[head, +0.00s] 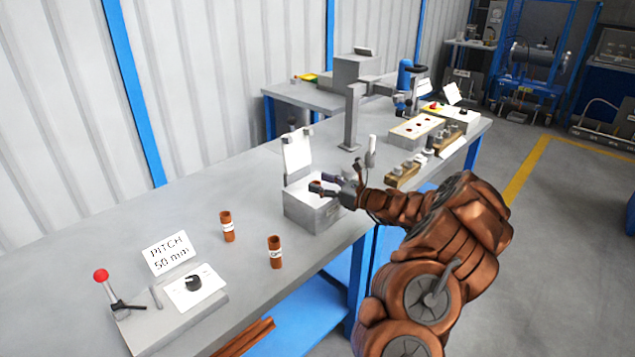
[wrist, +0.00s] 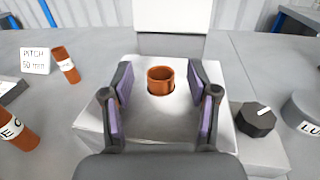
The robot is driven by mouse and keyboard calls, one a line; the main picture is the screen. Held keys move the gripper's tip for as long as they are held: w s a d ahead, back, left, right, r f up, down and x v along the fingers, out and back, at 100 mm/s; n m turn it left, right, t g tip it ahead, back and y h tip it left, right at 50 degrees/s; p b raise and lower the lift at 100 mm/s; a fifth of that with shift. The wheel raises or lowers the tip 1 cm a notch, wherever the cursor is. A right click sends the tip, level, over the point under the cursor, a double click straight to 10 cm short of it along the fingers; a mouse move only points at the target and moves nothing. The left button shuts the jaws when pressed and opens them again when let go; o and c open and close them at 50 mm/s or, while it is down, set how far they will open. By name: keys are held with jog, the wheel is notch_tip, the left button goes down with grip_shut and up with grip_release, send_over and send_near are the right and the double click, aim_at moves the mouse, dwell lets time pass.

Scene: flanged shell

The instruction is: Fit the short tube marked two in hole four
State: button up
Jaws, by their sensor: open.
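My gripper (head: 325,187) is open over a grey metal block (head: 298,208) on the bench. In the wrist view my open gripper (wrist: 160,104) has its fingers on either side of a short copper-brown tube (wrist: 160,86), with gaps between. This tube stands upright in the block's top, its lower part hidden in it; no mark shows on it. Two more brown tubes with white labels stand on the bench, one farther (head: 227,227) and one nearer (head: 275,253). Their labels are too small to read. I cannot make out a hole marked four.
A white plate (head: 298,152) rises behind the block. A "PITCH 50 mm" sign (head: 170,252) and a lever box (head: 175,310) with a red knob stand at left. A pale panel with dark holes (head: 416,130) and a post (head: 352,118) stand farther along the bench.

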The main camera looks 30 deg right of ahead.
jog(key=v, duration=1)
jog(key=shift+s+r, duration=0.1)
jog(key=shift+r, duration=0.05)
